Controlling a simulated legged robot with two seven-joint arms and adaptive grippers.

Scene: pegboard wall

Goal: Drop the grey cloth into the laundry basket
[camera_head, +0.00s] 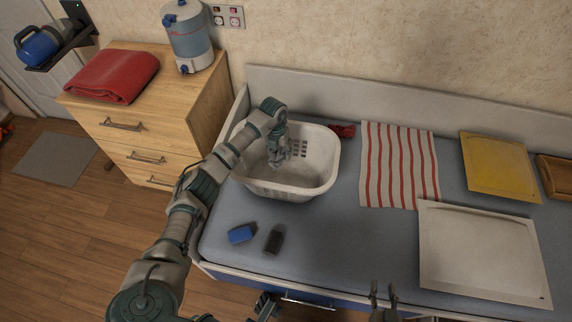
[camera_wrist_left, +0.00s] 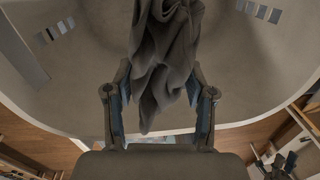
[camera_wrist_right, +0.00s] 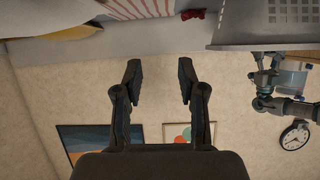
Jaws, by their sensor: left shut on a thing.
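The white laundry basket (camera_head: 318,183) stands at the left end of the blue-grey bench top in the head view. My left gripper (camera_head: 281,158) reaches down inside the basket's opening. In the left wrist view the grey cloth (camera_wrist_left: 163,62) hangs bunched between the fingers of my left gripper (camera_wrist_left: 162,95), which is shut on it. The basket's pale inner wall (camera_wrist_left: 95,85) fills the background there. The cloth is hard to make out in the head view. My right gripper (camera_head: 383,292) is at the bottom edge of the head view. In the right wrist view its fingers (camera_wrist_right: 159,75) are apart and empty.
A blue block (camera_head: 241,234) and a dark block (camera_head: 274,240) lie in front of the basket. A red-striped cloth (camera_head: 400,165), a yellow item (camera_head: 498,165) and a white tray (camera_head: 482,250) lie to the right. A wooden drawer unit (camera_head: 190,110) stands at left.

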